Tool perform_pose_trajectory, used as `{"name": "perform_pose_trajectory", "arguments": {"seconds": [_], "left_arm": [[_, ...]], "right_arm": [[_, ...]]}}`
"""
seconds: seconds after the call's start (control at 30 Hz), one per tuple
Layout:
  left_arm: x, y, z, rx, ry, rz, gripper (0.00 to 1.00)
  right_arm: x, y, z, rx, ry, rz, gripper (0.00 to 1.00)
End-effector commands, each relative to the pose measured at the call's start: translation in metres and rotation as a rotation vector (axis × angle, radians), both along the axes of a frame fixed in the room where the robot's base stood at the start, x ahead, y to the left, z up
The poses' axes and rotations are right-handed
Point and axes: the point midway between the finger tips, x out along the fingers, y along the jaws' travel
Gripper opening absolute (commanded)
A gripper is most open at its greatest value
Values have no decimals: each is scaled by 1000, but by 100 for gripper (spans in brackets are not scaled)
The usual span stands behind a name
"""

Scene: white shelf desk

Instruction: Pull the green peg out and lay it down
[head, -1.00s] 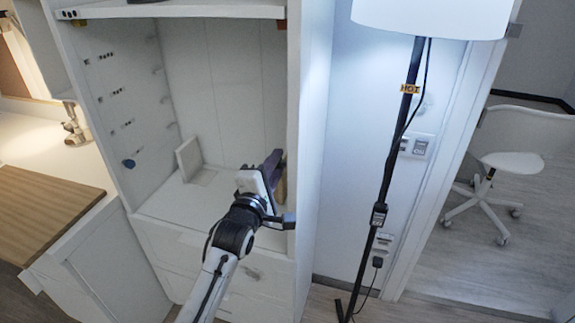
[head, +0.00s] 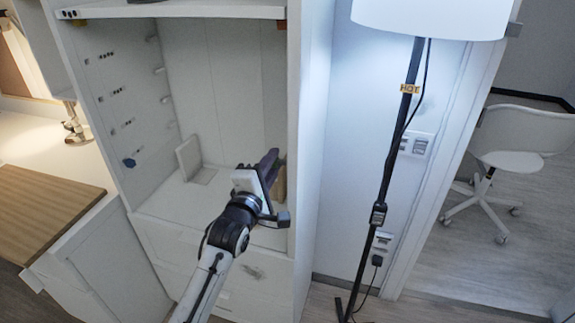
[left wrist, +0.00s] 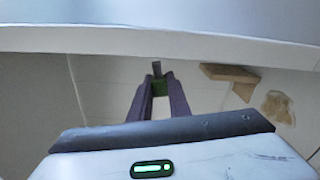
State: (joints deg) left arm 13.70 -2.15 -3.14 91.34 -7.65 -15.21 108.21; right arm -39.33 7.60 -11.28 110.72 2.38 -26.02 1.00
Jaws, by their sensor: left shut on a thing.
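My left gripper (head: 268,162) is inside the open bay of the white shelf unit, near its right side wall. My right gripper is not in view.
A wooden block (left wrist: 228,74) is beside the fingers, with a tan piece (left wrist: 278,106) near it. The bay's right wall (head: 309,150) is close to my gripper. A white plate (head: 188,157) leans at the back left. The bay floor (head: 180,207) is clear at left.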

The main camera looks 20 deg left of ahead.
Motion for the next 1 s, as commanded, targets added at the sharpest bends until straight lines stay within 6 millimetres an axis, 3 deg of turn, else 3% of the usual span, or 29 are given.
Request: {"name": "perform_pose_trajectory", "arguments": {"seconds": [0.63,1.0], "left_arm": [[1,26,0,1,0,1,0],[1,29,0,0,0,0,0]], "right_arm": [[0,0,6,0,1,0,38],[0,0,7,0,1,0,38]]}}
